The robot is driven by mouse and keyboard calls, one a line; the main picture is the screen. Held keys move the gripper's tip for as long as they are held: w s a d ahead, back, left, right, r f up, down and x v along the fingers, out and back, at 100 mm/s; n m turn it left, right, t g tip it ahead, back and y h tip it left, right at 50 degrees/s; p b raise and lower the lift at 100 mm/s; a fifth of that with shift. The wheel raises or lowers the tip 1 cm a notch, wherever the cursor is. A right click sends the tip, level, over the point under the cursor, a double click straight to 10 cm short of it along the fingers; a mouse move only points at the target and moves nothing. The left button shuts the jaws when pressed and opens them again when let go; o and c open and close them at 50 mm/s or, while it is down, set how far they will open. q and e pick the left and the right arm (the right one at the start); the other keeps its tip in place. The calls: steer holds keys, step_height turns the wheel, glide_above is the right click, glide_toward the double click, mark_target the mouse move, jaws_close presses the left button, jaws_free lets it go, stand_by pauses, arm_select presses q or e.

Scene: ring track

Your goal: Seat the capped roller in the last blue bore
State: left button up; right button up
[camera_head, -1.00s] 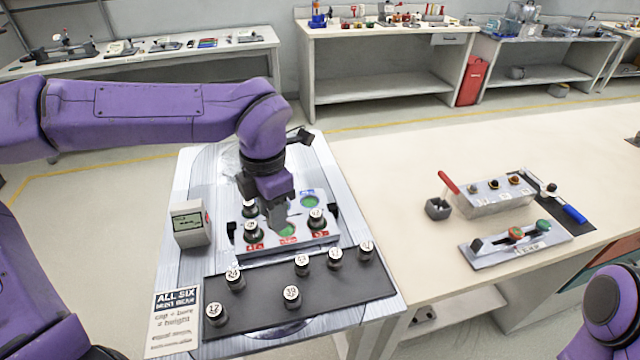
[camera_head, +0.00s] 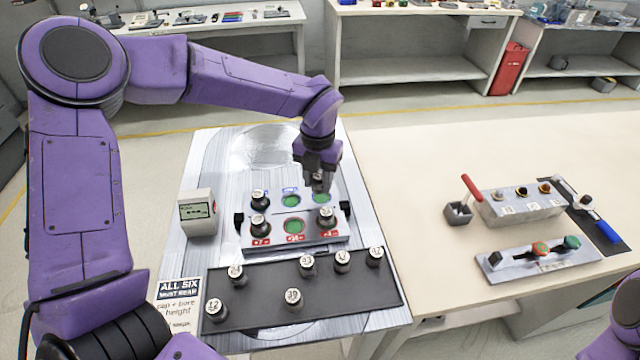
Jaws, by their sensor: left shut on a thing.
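The bore block (camera_head: 246,237) has a far row marked blue and a near row marked red. In the far row, a capped roller (camera_head: 259,199) stands at the left, and the middle bore (camera_head: 291,200) is open and green inside. The right far bore (camera_head: 321,198) also shows green. My left gripper (camera_head: 318,180) points down just behind and above this right bore, shut on a dark capped roller (camera_head: 317,182) mostly hidden by the fingers. In the near row, capped rollers stand left (camera_head: 259,226) and right (camera_head: 326,218); the middle bore (camera_head: 294,227) is open. My right gripper is out of view.
A black mat (camera_head: 262,288) in front of the block holds several capped rollers with numbers on top. A small display box (camera_head: 197,212) stands left of the block, with a printed sign (camera_head: 178,303) nearer. Fixtures (camera_head: 520,205) stand on the right table, which has clear space at its left.

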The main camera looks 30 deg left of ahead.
mark_target(321, 188)
arm_select(q)
steer(key=shift+w+f, duration=0.35)
steer(key=f, duration=0.1)
steer(key=f+p, duration=0.1)
steer(key=f, duration=0.1)
steer(key=shift+w+f, duration=0.25)
steer(key=shift+w, duration=0.05)
steer(key=shift+f, duration=0.3)
steer(key=o, duration=1.1)
steer(key=shift+o, duration=0.2)
steer(key=shift+r, duration=0.3)
step_height(321, 188, up, 11)
steer(key=shift+s+f+b, duration=0.1)
steer(key=shift+f+b, duration=0.05)
steer(key=shift+b, duration=0.7)
steer(key=shift+r, duration=0.55)
